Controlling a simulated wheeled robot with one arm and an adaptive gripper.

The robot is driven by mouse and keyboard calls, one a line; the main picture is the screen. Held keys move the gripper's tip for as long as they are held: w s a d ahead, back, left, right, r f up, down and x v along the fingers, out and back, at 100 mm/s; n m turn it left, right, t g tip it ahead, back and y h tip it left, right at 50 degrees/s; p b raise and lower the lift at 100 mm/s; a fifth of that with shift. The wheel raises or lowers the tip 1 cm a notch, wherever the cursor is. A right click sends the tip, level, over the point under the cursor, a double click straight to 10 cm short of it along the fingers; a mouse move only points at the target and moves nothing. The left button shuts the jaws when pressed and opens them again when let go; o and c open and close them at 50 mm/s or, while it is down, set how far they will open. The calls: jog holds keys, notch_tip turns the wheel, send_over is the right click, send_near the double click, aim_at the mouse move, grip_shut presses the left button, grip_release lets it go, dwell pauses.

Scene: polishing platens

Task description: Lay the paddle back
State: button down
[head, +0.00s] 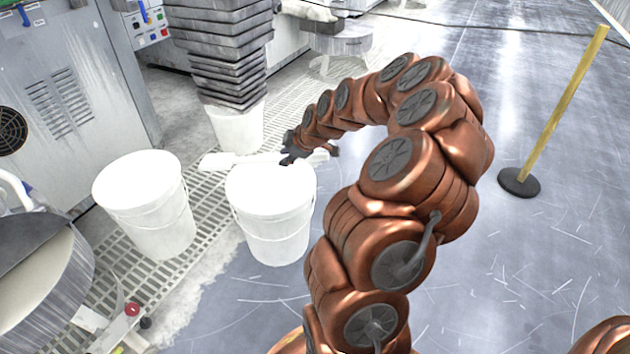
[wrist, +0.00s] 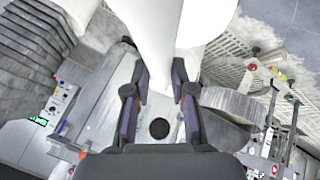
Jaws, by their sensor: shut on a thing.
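The white paddle (head: 232,160) shows in the head view as a long pale bar across the top of the right white bucket (head: 272,222). My gripper (head: 292,154) is shut on it near its right end, above the bucket's far rim. I cannot tell whether the paddle touches the bucket. In the wrist view the paddle (wrist: 160,40) runs up and away between the two dark fingers of my gripper (wrist: 162,82). The gripped part is partly hidden by the fingers.
A second white bucket (head: 148,215) stands to the left. Behind, a stack of grey trays (head: 222,50) rises from another bucket (head: 238,130). A grey machine (head: 60,80) and a round platen (head: 40,265) are at left. A yellow post (head: 560,105) stands right on open floor.

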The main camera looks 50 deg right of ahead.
jog(key=s+d+f+m+t+h+b, duration=0.2)
jog(key=s+d+f+m+b, duration=0.15)
jog(key=d+f, duration=0.3)
jog(key=shift+m, duration=0.45)
jog(key=shift+s+d+f+b, duration=0.15)
jog(key=shift+f+b, duration=0.5)
jog(key=shift+f, duration=1.7)
jog(key=shift+s+f+b, duration=0.25)
jog(key=shift+f+b, duration=0.4)
jog(key=shift+f, duration=1.7)
jog(key=c, duration=0.9)
grip_release()
jog(key=shift+s+r, duration=0.1)
jog(key=v, duration=1.1)
jog(key=shift+s+r, duration=0.15)
jog(key=shift+r, duration=0.25)
